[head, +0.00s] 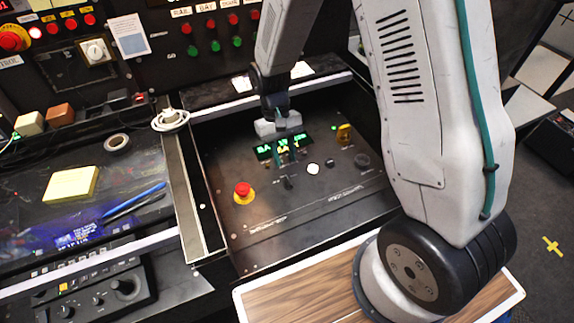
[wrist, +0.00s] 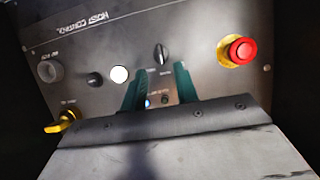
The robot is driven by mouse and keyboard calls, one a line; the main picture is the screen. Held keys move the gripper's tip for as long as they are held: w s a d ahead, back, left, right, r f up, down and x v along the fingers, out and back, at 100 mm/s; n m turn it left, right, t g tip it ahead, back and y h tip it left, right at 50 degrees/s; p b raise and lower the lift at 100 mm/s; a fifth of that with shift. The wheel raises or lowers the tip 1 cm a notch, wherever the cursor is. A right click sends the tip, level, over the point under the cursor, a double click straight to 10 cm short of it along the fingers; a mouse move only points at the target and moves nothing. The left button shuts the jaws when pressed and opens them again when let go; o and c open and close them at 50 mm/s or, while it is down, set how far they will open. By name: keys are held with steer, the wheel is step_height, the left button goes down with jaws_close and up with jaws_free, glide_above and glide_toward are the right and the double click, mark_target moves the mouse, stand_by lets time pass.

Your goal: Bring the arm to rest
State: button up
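My arm reaches over a sloped black control panel (head: 330,205) in the head view. My gripper (head: 289,158) hangs over the panel, just in front of its green-lit display, which it partly covers. In the wrist view the two teal fingers of my gripper (wrist: 158,78) stand apart with nothing held between them. I cannot tell whether the fingertips touch the panel.
The panel carries a red mushroom button (head: 242,190) on yellow, a white round button (head: 313,169), a yellow handle (head: 344,133) and black knobs. Left stands a desk with a yellow note pad (head: 71,184), blue pens and a tape roll (head: 117,142). A button wall rises behind.

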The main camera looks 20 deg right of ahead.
steer(key=shift+w+r, duration=0.15)
steer(key=shift+r, duration=0.25)
steer(key=s+d+r+t, duration=0.3)
steer(key=s+r, duration=0.7)
steer(key=r, duration=0.3)
steer(key=s+d+r+t, duration=0.2)
steer(key=s+d+r, duration=0.2)
steer(key=s+r, duration=0.7)
step_height(320, 180, up, 4)
steer(key=shift+f+t, duration=0.25)
steer(key=shift+t, duration=0.15)
steer(key=shift+d, duration=0.15)
